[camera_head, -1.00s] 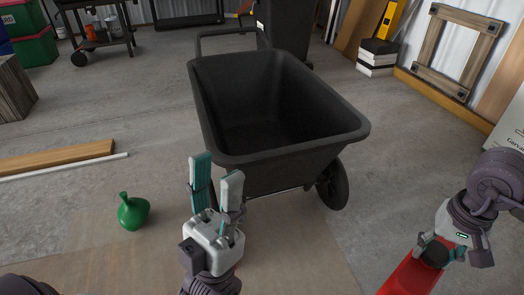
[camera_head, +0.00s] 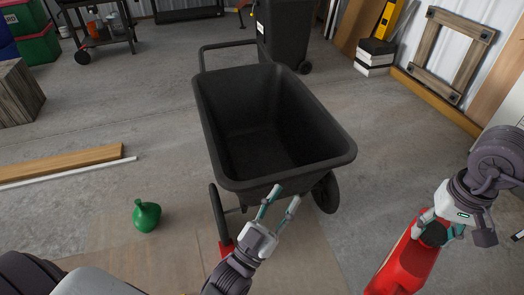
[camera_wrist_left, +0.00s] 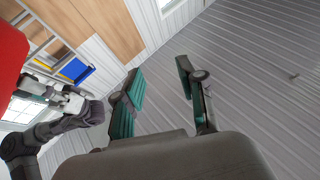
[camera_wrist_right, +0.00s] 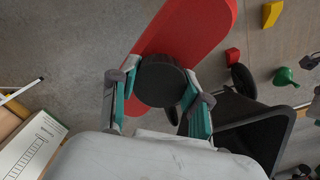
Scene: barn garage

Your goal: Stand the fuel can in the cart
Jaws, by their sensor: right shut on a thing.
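The fuel can (camera_head: 402,265) is red with a black cap and hangs at the lower right of the head view, partly cut off by the frame. My right gripper (camera_head: 437,230) is shut on its black cap (camera_wrist_right: 160,82); the red body also fills the top of the right wrist view (camera_wrist_right: 190,35). The cart (camera_head: 345,158) is a black tub on wheels in the middle of the head view, with its handle at the back. The can is apart from it, to its front right. My left gripper (camera_head: 283,199) is open and empty, in front of the cart's near rim.
A green rounded bottle-like object (camera_head: 146,215) sits on the floor at left. A red wedge (camera_head: 227,248) is by the cart's left wheel. Planks (camera_head: 60,163) lie at left. A black bin (camera_head: 287,35) stands behind the cart. Floor right of the cart is clear.

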